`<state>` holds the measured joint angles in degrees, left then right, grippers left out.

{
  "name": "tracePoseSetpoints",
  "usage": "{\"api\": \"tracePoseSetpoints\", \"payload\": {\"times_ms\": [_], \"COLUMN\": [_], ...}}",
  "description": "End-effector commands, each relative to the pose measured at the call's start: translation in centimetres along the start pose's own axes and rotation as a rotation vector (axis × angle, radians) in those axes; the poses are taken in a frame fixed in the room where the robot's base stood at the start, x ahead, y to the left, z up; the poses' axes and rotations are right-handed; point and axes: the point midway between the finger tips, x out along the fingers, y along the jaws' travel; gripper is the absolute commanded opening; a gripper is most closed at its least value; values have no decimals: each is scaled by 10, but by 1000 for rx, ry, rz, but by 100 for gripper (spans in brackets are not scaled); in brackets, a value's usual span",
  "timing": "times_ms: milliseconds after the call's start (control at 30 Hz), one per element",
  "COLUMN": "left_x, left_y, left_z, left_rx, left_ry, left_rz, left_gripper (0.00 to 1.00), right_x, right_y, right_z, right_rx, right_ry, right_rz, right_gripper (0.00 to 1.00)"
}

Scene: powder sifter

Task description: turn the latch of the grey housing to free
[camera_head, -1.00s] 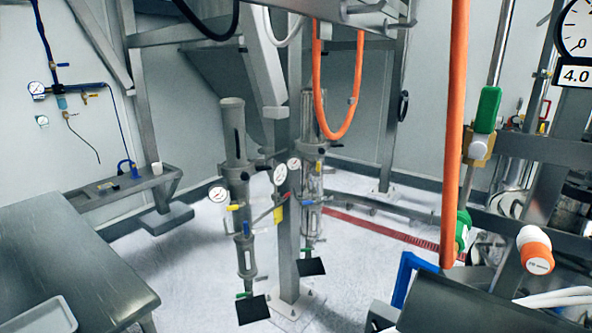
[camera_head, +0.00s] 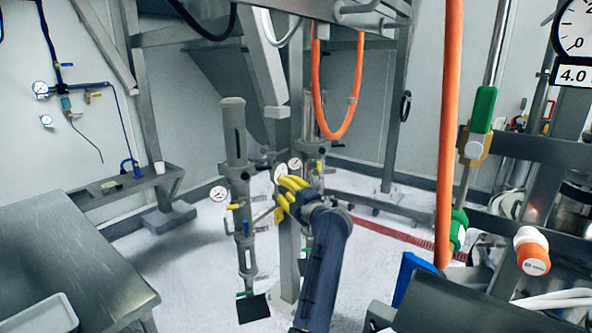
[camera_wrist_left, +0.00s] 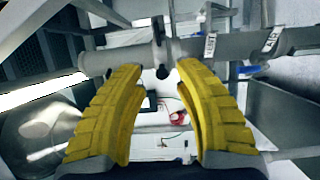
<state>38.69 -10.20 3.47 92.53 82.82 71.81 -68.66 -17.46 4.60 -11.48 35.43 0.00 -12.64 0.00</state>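A tall grey tubular housing (camera_head: 234,140) stands left of the steel post in the head view. The left gripper (camera_wrist_left: 160,72) is open and empty there, apart from the tube. My right gripper is not in view.
The steel post (camera_head: 290,240) stands close to my left gripper. A steel table (camera_head: 60,250) is at the left, and an orange hose (camera_head: 449,140) hangs at the right. Pressure gauges (camera_head: 219,194) and yellow handles sit near the housing. The floor between is clear.

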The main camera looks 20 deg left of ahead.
Motion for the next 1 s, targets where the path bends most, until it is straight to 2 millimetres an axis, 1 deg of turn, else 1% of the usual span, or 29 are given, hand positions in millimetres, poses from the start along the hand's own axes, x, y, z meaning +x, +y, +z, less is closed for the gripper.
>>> {"api": "tracePoseSetpoints", "payload": {"times_ms": [33,100,167,267,367,533,800,1000], "left_x": [1,3,7,18,33,65,114,144], "left_y": [5,8,9,8,8,7,6,6], "left_z": [-1,-2,-2,-2,-2,-2,-1,-1], "left_rx": [-17,-31,-35,-33,-32,-31,-30,-31], "left_ry": [0,-3,-3,-3,-2,-2,-2,-2], "left_rz": [-10,-20,-23,-23,-22,-22,-21,-21], "left_gripper": [32,32,32,32,32,32,32,32], "right_x": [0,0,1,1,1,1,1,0], "right_y": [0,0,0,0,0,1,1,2], "right_z": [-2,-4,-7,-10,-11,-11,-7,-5], "right_rx": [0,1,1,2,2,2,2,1], "right_ry": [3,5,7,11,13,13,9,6], "right_rz": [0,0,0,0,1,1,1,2], "right_gripper": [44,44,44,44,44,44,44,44]}}
